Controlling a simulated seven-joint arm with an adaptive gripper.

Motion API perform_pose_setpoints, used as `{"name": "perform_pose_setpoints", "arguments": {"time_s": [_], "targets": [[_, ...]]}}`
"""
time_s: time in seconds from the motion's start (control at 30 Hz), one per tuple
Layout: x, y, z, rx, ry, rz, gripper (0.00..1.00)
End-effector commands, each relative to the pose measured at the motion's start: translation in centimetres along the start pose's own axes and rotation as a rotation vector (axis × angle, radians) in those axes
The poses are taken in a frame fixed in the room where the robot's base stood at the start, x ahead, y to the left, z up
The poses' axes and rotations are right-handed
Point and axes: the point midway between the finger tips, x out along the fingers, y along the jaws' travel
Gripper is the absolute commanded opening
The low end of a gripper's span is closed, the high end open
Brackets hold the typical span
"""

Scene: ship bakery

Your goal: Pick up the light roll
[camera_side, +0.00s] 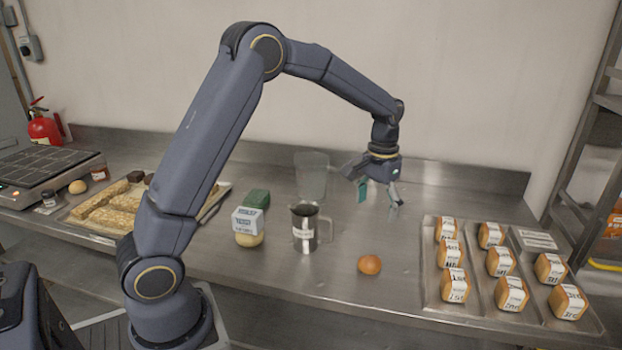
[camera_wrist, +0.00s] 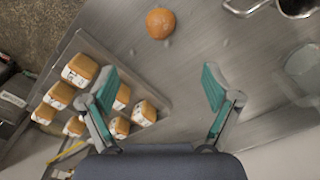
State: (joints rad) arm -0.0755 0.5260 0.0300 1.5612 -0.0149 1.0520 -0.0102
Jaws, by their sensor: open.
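A pale round roll (camera_side: 77,186) sits at the far left, beside the dark grill plate. Another pale rounded thing (camera_side: 249,240) shows under a white and blue package (camera_side: 247,220); it is partly hidden. A browner, orange-tan round roll (camera_side: 369,264) lies alone on the steel counter, left of the loaf tray; it also shows at the top of the wrist view (camera_wrist: 160,23). My gripper (camera_side: 378,196) is open and empty above the counter, behind that browner roll. In the wrist view, its teal finger pads (camera_wrist: 160,80) stand wide apart with bare counter between them.
A metal jug (camera_side: 305,229) stands left of the browner roll, with a clear container (camera_side: 311,178) behind it. A tray (camera_side: 432,280) of labelled loaves is at right. A green block (camera_side: 256,198) and a tray of long baked slabs (camera_side: 110,210) are left.

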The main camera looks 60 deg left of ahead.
Motion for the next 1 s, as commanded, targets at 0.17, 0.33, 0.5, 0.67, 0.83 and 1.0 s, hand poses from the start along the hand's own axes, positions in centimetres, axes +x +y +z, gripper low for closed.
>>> {"name": "perform_pose_setpoints", "arguments": {"time_s": [0.17, 0.33, 0.5, 0.67, 0.83, 1.0], "targets": [[3.4, -0.1, 0.2, -0.001, -0.01, 0.0, 0.88], [7.5, -0.1, 0.2, -0.001, -0.008, 0.0, 0.88], [10.5, 0.0, 0.2, -0.001, -0.007, 0.0, 0.88], [11.6, 0.0, 0.1, -0.001, -0.004, 0.0, 0.88], [13.9, -0.1, 0.2, -0.001, -0.006, 0.0, 0.88], [16.2, -0.1, 0.2, 0.0, -0.005, 0.001, 0.88]]}}
